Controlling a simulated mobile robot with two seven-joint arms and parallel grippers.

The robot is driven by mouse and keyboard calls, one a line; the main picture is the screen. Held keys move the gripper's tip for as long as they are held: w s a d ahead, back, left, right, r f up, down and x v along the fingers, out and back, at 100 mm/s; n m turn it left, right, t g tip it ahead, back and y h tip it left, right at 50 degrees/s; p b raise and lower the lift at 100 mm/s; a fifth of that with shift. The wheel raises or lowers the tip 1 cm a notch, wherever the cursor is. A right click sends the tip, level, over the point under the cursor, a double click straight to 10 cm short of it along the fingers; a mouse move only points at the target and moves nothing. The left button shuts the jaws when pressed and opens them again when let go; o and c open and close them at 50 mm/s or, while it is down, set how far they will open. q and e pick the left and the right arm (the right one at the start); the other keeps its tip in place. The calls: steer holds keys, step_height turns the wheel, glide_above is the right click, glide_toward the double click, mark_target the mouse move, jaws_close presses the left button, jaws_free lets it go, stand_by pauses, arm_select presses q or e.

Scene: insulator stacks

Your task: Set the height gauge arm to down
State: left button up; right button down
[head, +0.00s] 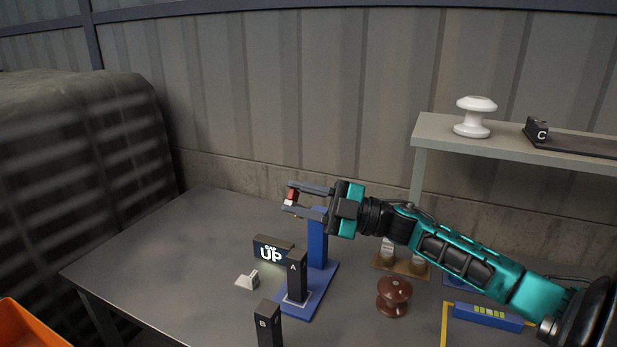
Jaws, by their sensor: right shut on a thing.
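The height gauge has a blue post (317,243) standing on a blue base (322,287) on the table. My right gripper (291,198) is at the top of the post, coming from the right. A dark sign (271,252) reading "GAP UP" stands by the post. My left gripper is not in view.
Black block A (297,268) stands at the gauge base, and block B (267,323) is nearer. A white wedge (247,281), a brown insulator (394,296) and a blue box (487,317) are on the table (180,260). A shelf (440,135) stands behind right. The table's left is clear.

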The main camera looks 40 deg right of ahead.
steer(key=s+a+f+n+g+b, duration=0.1)
steer(key=a+f+n, duration=0.1)
steer(key=f+n, duration=0.2)
steer(key=s+a+f+n+g+h+b, duration=0.1)
steer(key=a+f+n+g+b, duration=0.1)
steer(key=f+n, duration=0.2)
step_height(320, 180, down, 3)
steer(key=shift+f, duration=0.1)
steer(key=shift+w+d, duration=0.1)
stand_by(0.3)
steer(key=c, duration=1)
jaws_free()
steer(key=shift+o, duration=0.2)
